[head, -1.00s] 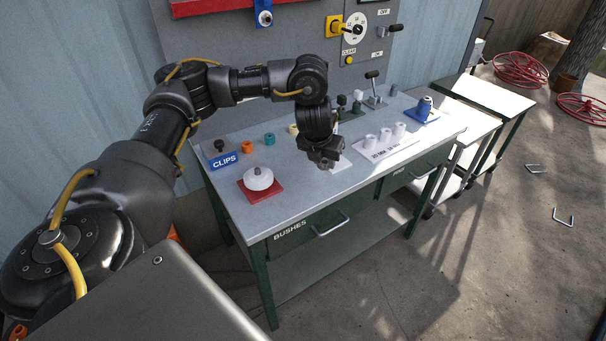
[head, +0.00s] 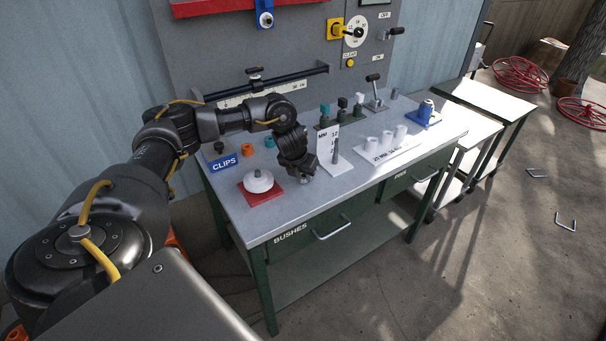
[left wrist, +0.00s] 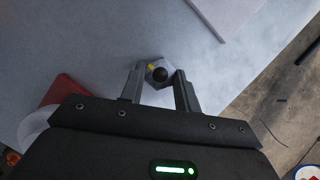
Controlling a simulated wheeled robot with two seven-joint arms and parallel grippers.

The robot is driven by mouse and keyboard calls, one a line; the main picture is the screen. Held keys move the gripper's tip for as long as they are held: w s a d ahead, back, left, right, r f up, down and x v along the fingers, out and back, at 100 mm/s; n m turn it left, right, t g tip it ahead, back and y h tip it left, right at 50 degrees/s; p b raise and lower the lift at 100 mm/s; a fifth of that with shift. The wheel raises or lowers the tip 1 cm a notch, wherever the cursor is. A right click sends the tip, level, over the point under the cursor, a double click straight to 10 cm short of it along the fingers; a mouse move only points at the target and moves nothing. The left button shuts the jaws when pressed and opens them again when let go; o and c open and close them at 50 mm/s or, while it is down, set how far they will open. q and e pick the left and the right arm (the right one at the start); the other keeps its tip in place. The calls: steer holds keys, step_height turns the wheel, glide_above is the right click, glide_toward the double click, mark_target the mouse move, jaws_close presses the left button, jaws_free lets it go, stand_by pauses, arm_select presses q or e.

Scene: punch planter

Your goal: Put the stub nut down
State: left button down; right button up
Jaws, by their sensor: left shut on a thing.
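The stub nut (left wrist: 157,73) is a small grey metal nut with a dark round centre and a yellow mark. In the left wrist view it sits between the two fingertips of my left gripper (left wrist: 158,80), which is shut on it. In the head view my left gripper (head: 304,178) points down low over the bench top (head: 340,194), just right of the red pad. The nut is barely visible there, and I cannot tell whether it touches the bench. My right gripper is not in view.
A white round piece (head: 258,181) stands on a red pad (head: 262,198) left of the gripper. A white plate with an upright grey pin (head: 335,152) and a block with several white bushes (head: 386,136) stand to the right. The front bench strip is clear.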

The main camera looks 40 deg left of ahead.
arm_select(q)
steer(key=shift+f, duration=0.2)
steer(key=shift+f, duration=0.15)
steer(key=c, duration=1)
jaws_free()
